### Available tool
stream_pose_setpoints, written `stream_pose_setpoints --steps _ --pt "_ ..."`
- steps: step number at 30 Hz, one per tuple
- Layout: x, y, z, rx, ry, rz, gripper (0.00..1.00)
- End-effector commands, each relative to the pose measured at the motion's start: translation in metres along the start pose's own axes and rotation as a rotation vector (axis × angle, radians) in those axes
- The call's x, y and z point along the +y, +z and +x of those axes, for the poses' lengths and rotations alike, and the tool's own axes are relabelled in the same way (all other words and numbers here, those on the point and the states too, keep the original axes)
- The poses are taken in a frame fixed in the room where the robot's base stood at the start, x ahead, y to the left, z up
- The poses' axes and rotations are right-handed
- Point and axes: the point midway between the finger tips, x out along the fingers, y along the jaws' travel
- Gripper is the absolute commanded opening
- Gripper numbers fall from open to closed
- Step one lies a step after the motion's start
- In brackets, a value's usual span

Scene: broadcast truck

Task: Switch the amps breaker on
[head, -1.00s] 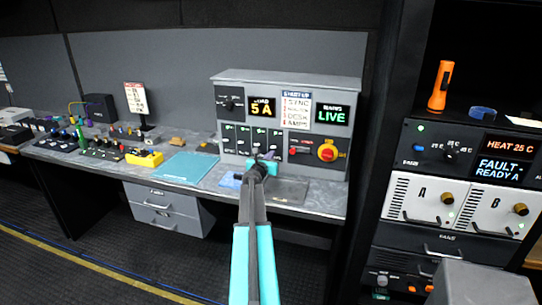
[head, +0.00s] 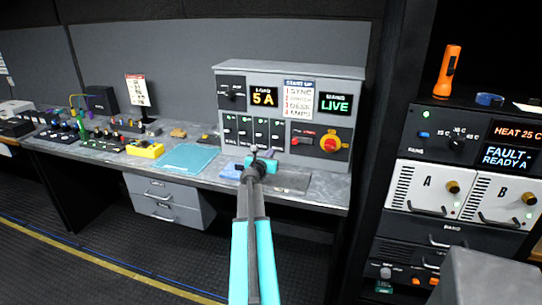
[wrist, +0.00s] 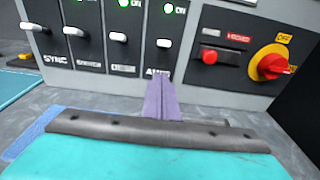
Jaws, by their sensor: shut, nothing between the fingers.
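The amps breaker (wrist: 164,43) is the rightmost of the breaker levers on the grey power panel; it also shows in the head view (head: 275,134). A green light (wrist: 167,8) is lit above it, beside an ON mark. Its lever stands about level with the neighbouring levers, such as the desk breaker (wrist: 118,37). My gripper (wrist: 158,80) is shut and empty. In the wrist view its purple fingers point at the panel just below the amps lever and partly cover the AMPS label. I cannot tell whether the tips touch the panel.
A red switch (wrist: 210,56) and a red-and-yellow rotary knob (wrist: 270,62) sit right of the breakers. The panel displays read 5 A (head: 263,97) and LIVE (head: 335,104). A teal mat (head: 187,158) and a yellow box (head: 146,149) lie left on the desk. An equipment rack stands right.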

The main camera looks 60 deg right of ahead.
Motion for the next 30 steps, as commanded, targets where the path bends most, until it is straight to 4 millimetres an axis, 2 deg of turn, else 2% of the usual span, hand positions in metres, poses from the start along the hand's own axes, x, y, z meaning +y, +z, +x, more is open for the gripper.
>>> stream_pose_setpoints --steps 15,21,30 --pt "0.001 0.029 -0.051 0.000 0.002 0.001 0.00" --pt "0.001 0.035 -0.059 0.000 0.002 0.000 0.00" --pt "0.002 0.036 -0.060 0.001 0.003 0.000 0.00"
